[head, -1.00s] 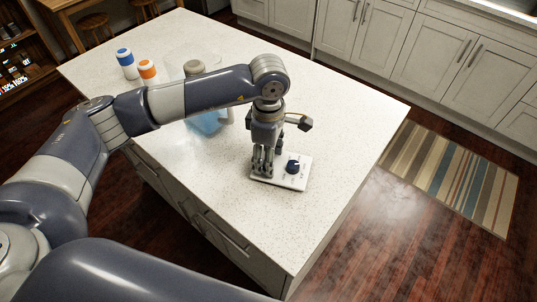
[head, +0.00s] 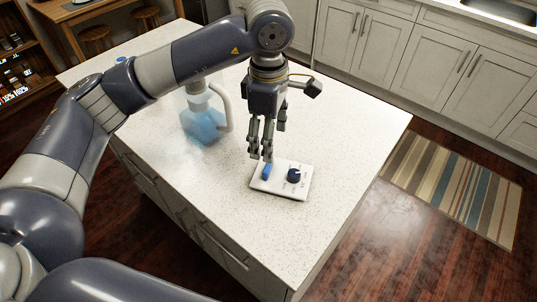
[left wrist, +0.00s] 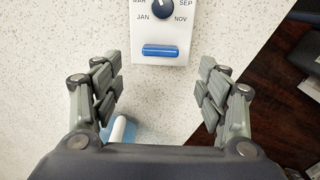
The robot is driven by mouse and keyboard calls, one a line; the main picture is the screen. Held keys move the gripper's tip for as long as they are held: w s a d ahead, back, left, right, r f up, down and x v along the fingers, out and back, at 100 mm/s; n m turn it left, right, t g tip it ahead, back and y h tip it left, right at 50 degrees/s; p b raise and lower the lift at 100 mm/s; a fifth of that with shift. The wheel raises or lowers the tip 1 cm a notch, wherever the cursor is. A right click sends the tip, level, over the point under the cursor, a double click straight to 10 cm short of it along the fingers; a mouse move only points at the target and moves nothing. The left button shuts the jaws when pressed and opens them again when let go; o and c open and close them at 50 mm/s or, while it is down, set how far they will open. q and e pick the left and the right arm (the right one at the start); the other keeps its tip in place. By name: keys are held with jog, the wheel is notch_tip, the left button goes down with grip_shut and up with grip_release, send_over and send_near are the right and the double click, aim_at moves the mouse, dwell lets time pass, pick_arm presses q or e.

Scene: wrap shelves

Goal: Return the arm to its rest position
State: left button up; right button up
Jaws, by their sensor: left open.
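My left arm reaches in from the left in the head view, bent over the white island counter (head: 215,200). Its left gripper (head: 262,155) points down, open and empty, above a white panel (head: 283,190). The panel has a dark dial (head: 294,174) and a blue bar (head: 266,171). In the left wrist view the open fingers (left wrist: 160,95) stand apart, with the blue bar (left wrist: 160,51) beyond them and the dial (left wrist: 163,8) with month labels above it. Nothing is between the fingers. My right gripper is not in view.
A clear jug with blue liquid (head: 204,122) stands on the counter behind the arm, partly covered by it. A blue cap (head: 120,59) shows at the far left. The counter right of the panel is clear. A striped rug (head: 455,185) lies on the floor.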

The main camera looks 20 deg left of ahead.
pick_arm(q)
notch_tip(320, 180, up, 2)
jog(key=shift+r, duration=0.15)
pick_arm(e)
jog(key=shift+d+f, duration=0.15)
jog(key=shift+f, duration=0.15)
pick_arm(q)
jog(key=shift+r, duration=0.1)
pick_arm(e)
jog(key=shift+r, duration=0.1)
